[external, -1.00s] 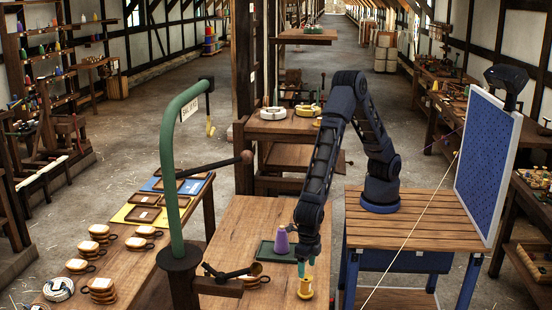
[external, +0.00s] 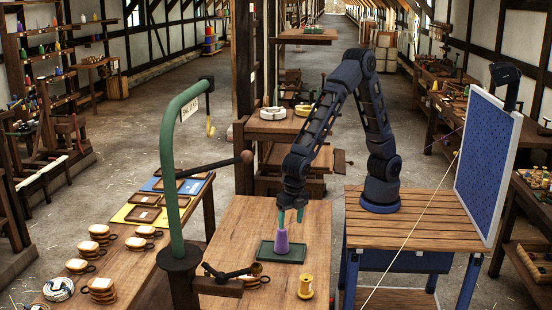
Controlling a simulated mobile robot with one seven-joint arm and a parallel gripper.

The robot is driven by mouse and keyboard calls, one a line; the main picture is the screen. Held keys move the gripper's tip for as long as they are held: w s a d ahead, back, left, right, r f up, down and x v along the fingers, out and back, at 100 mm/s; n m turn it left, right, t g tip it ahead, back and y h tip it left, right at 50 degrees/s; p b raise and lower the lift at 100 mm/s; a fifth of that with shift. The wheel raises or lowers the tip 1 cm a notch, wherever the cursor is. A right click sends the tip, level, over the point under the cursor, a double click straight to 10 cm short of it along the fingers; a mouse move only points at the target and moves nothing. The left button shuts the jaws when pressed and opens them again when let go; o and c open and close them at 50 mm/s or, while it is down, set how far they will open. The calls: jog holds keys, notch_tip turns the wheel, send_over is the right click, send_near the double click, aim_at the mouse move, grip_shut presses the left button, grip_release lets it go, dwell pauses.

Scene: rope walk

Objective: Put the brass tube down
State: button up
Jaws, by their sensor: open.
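A gold, flanged, spool-like piece (external: 305,287), which looks like the brass tube, stands upright on the wooden bench (external: 240,225) near its front right. Nothing holds it. My gripper (external: 290,217) is open, with its teal fingertips pointing down, behind and above that piece. The fingertips are close to the top of a purple cone (external: 281,243); I cannot tell whether they touch it. The cone stands upright on a dark green tray (external: 297,256).
A green curved post (external: 169,170) and a dark bracket (external: 232,275) with a small brass-coloured cup rise at the bench's left. Wooden blocks and trays (external: 144,214) lie on the left table. A blue pegboard (external: 486,165) stands at right.

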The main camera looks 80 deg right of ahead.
jog(key=w+d+r+m+t, duration=0.1)
jog(key=d+r+m, duration=0.6)
jog(key=d, duration=0.8)
jog(key=d+r+m+t, duration=0.1)
jog(key=d+r+m, duration=0.65)
jog(key=d, duration=0.75)
jog(key=s+d+r+m+t, duration=0.1)
jog(key=s+d+r+m, duration=0.1)
jog(key=s+d+m, duration=0.4)
jog(key=s+d+r+m, duration=0.3)
jog(key=s+d+m, duration=0.3)
jog(key=s+d, duration=0.4)
jog(key=d, duration=0.4)
jog(key=shift+t, duration=0.4)
